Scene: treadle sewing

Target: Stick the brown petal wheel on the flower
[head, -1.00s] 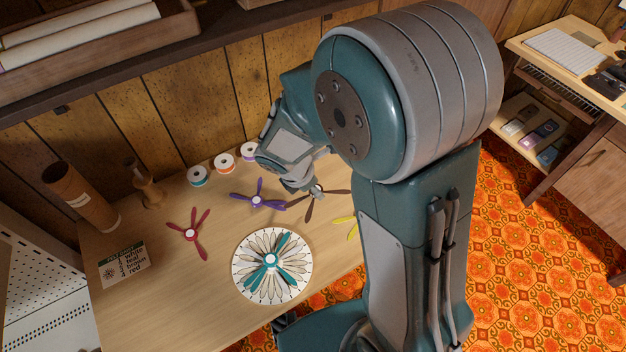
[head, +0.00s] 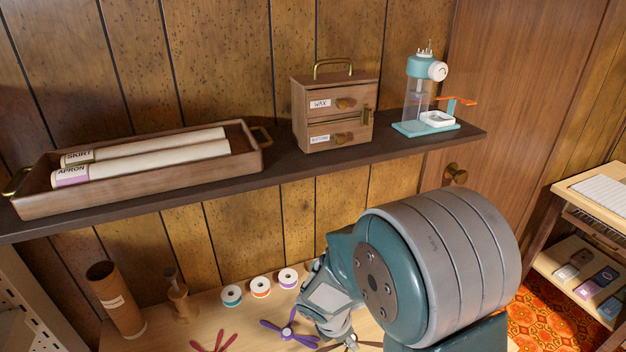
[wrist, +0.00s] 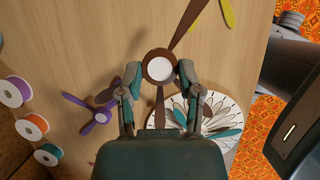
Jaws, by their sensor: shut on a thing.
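The brown petal wheel (wrist: 189,22) has a white round centre. In the wrist view its hub sits between the fingertips of my gripper (wrist: 159,75), which is shut on it. In the head view only a sliver of the brown wheel (head: 369,344) shows beside my arm, low at the bottom edge. The flower (wrist: 226,103) is a white disc with outlined petals and teal petals on it. It lies on the table beyond my gripper, partly hidden by my right finger and the wheel. The flower is out of the head view.
A purple wheel (wrist: 99,117) lies left of my gripper, and a yellow one (wrist: 227,13) lies at the top. A red wheel (head: 216,343) and several thread spools (head: 260,287) are on the table (head: 200,310). A shelf (head: 280,172) with boxes runs above.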

